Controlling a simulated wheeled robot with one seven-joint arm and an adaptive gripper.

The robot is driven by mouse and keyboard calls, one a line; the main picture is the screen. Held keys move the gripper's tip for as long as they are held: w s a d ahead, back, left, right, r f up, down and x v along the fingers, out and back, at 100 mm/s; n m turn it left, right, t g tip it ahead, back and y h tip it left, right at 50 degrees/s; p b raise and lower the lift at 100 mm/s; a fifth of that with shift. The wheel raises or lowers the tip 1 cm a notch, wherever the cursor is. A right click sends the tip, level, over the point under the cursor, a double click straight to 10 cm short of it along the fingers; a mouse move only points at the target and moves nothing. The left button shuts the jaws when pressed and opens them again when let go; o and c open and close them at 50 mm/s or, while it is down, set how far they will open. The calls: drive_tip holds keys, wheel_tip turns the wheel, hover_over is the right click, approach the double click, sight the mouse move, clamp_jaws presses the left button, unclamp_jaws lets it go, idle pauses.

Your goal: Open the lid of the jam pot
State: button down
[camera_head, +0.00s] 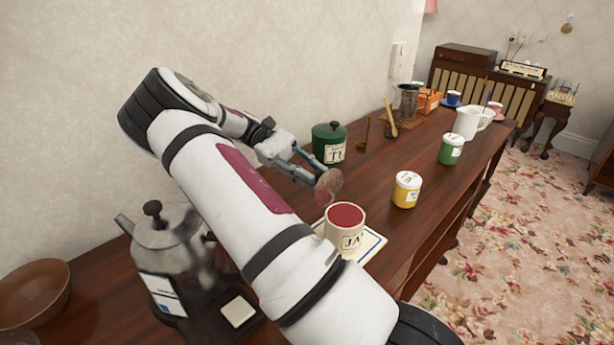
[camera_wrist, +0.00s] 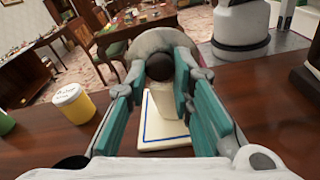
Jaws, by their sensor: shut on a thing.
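The cream jam pot (camera_head: 345,232) stands upright on a white board with a blue border (camera_head: 374,245). Its top is uncovered and shows red jam. My gripper (camera_head: 314,178) is shut on the lid (camera_head: 329,184), a round disc held tilted above and slightly left of the pot, apart from it. In the wrist view the lid (camera_wrist: 160,40) shows behind the teal fingers, and its dark knob (camera_wrist: 160,67) is between the fingertips. The pot (camera_wrist: 166,101) is partly hidden behind the fingers there, above the board (camera_wrist: 152,140).
A yellow pot (camera_head: 406,190), a dark green canister (camera_head: 329,143) and a green pot (camera_head: 451,149) stand farther along the wooden counter. A metal kettle (camera_head: 172,250) and brown bowl (camera_head: 35,293) are at the near left. Bare counter lies between the pots.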

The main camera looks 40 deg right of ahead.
drive_tip(key=shift+w+a+r+b, duration=0.2)
drive_tip(key=shift+w+b, duration=0.05)
drive_tip(key=shift+b, duration=0.1)
idle(0.4)
drive_tip(key=c, duration=1.4)
unclamp_jaws()
drive_tip(key=shift+s+d+p, duration=0.15)
drive_tip(key=shift+p, duration=0.15)
